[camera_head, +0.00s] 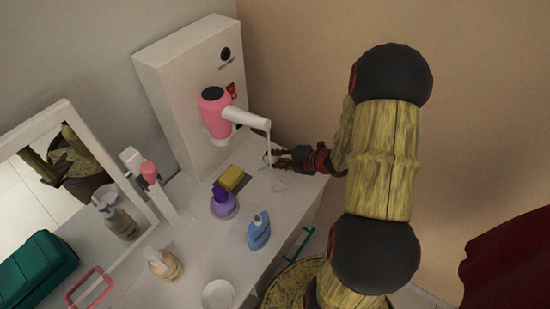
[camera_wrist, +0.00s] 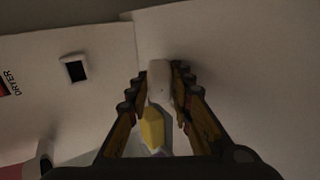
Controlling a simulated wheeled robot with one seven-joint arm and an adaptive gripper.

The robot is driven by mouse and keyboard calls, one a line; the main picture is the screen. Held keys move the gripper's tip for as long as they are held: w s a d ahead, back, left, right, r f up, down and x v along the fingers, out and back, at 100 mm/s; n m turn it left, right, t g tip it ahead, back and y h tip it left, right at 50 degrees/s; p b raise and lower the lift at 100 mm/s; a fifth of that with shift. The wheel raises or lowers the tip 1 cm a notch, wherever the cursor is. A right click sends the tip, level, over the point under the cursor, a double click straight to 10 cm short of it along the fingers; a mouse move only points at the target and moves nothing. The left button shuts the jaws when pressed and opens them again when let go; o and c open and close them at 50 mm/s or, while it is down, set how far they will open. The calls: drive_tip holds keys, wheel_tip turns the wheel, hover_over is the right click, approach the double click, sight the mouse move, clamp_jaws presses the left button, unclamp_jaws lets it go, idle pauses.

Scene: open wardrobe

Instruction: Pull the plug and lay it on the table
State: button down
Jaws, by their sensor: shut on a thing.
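A pale, whitish plug (camera_wrist: 158,82) sits between my fingertips in the wrist view. My gripper (camera_head: 273,157) is shut on it, at the wall end of the white table (camera_head: 205,260). In the wrist view my gripper (camera_wrist: 157,90) has one finger on each side of the plug. A dark square opening with a pale frame (camera_wrist: 75,68) shows on the white panel to the left, apart from the plug.
A pink hair dryer (camera_head: 213,117) is mounted on a white box (camera_head: 178,105), its nozzle near my gripper. A yellow sponge (camera_head: 234,178), purple bottle (camera_head: 223,203) and blue bottle (camera_head: 258,232) stand on the table. A mirror (camera_head: 65,175) is at left.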

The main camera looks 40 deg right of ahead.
drive_tip(key=c, duration=1.5)
unclamp_jaws()
drive_tip(key=o, duration=0.3)
drive_tip(key=shift+r, duration=0.1)
drive_tip(key=s+r+p, duration=0.1)
drive_tip(key=r+p, duration=0.1)
drive_tip(key=s+r+p, duration=0.1)
drive_tip(key=r+p, duration=0.1)
drive_tip(key=p, duration=0.1)
drive_tip(key=s+d+r+p, duration=0.1)
drive_tip(key=r+p, duration=0.2)
drive_tip(key=shift+s, duration=0.1)
